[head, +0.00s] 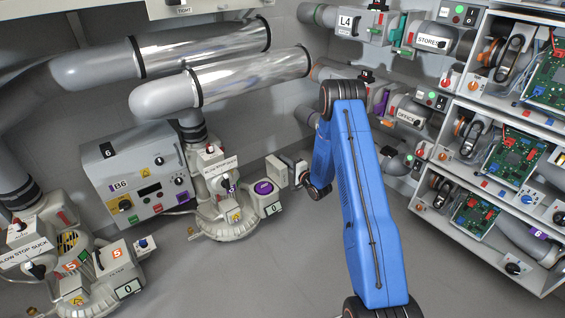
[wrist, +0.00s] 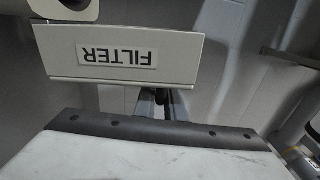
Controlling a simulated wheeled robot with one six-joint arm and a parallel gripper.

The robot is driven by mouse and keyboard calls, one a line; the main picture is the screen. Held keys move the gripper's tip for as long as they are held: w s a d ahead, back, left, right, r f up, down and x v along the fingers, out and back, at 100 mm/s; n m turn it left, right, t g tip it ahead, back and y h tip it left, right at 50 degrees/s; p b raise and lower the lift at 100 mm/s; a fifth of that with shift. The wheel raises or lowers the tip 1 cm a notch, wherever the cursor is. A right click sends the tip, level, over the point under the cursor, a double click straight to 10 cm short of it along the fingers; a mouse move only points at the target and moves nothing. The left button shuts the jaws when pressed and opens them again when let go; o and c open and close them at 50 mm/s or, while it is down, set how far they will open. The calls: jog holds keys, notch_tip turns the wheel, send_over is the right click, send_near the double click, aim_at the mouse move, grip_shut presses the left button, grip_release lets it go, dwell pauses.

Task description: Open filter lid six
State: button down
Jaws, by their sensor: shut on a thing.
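Machine six (head: 218,215) is the pale rounded blower unit left of my arm in the head view. Its filter lid (head: 276,171) shows as a pale panel standing up beside a purple round part (head: 264,188). In the wrist view the lid (wrist: 185,50) fills the upper left, with its FILTER label upside down. My gripper (head: 295,168) is at the lid's right side in the head view. In the wrist view its dark fingers (wrist: 162,100) reach the lid's lower edge and are shut on it. The exact contact is partly hidden behind the gripper's body.
A grey control box (head: 135,175) marked 6 and B6 stands left of the machine. Unit five (head: 100,270) is at the lower left. Shiny tubes (head: 220,70) run above. Shelves with circuit boards (head: 510,160) stand at right. Floor is clear in front.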

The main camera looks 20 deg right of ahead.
dwell(0.4)
jog(key=c, duration=1.8)
grip_release()
jog(key=shift+c, duration=0.2)
jog(key=shift+s+d+f, duration=0.1)
jog(key=v, duration=1.7)
